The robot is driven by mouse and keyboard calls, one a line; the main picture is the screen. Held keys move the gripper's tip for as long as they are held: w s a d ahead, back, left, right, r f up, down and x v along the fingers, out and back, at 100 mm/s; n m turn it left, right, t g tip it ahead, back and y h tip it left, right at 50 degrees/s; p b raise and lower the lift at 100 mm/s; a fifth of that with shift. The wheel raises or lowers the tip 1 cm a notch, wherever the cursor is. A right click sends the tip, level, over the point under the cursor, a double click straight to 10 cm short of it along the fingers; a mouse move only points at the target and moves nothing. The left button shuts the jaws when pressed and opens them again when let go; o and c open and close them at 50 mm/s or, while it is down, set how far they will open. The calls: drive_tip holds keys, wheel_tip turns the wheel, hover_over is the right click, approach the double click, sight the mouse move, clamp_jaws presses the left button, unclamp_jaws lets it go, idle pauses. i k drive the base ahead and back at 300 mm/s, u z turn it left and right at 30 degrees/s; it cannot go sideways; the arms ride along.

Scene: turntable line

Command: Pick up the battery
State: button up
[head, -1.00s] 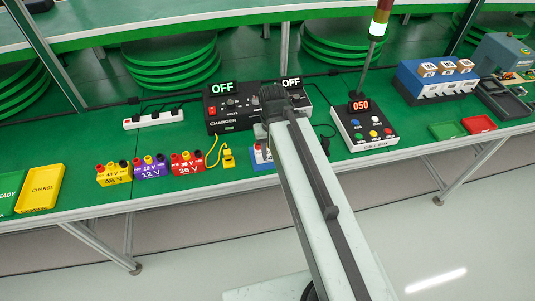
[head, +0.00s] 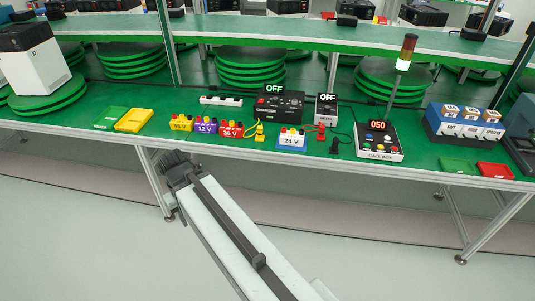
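Several small box batteries with coloured terminals stand in a row on the green bench. They are a yellow one marked 48 V (head: 181,124), a purple one marked 12 V (head: 205,127), a red one marked 36 V (head: 231,132) and a white and blue one marked 24 V (head: 291,141). The 24 V one stands apart, to the right of a yellow clip (head: 260,134). The dark end of my arm with my gripper (head: 172,164) is in front of the bench edge, left of and below the batteries in the picture. Its fingers cannot be made out.
Behind the batteries stand a black charger (head: 280,105) reading OFF, a smaller OFF unit (head: 326,110) and a power strip (head: 221,100). Green (head: 110,117) and yellow (head: 135,120) trays lie left. A call box (head: 378,143) with a tall light stands right.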

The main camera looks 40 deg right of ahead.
sight(290, 138)
drive_tip(key=u, duration=0.4)
drive_tip(key=i, duration=1.55)
drive_tip(key=z, duration=0.2)
drive_tip(key=k, duration=0.6)
drive_tip(key=z, duration=0.2)
drive_tip(key=i, duration=0.6)
drive_tip(key=u, duration=0.05)
